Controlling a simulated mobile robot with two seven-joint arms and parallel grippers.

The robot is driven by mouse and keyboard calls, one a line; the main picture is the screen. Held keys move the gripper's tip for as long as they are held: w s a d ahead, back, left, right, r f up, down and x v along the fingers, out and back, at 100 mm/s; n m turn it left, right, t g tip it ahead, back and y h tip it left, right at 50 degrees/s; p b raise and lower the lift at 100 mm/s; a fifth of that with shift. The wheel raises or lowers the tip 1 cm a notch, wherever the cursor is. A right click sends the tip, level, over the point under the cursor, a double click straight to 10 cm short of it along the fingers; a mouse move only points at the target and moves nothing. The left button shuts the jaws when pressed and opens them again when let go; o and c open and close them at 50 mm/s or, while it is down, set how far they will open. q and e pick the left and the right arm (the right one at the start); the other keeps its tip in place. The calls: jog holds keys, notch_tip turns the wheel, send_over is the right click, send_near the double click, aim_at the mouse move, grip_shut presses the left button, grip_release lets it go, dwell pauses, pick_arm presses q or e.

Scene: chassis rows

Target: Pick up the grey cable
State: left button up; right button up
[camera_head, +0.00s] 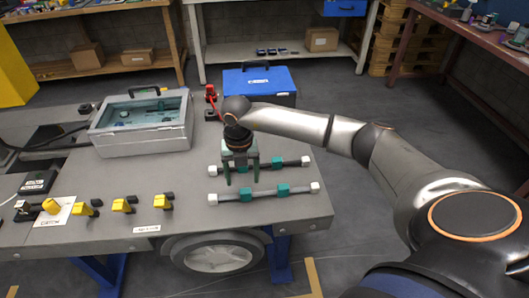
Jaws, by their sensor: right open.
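Two dark grey cables with white end connectors lie across teal holders on the right part of the grey table. The rear cable (292,163) runs behind or between the fingers of my right gripper (242,178). The front cable (265,192) lies nearer the table's front edge. My right gripper points down, with its two green fingers apart and nothing seen held between them. The fingers hide part of the rear cable, and I cannot tell if they touch it. My left gripper is not in view.
A grey case with a clear lid (143,122) stands at the back left of the table. Yellow and black clamps (122,206) line the front left. A blue toolbox (258,81) is behind the arm, with a small red object (211,95) beside it.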

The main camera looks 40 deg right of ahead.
aim_at(245, 190)
jog(key=f, duration=0.5)
jog(key=shift+s+d, duration=0.15)
jog(key=shift+d, duration=0.05)
jog(key=shift+c, duration=0.4)
grip_shut()
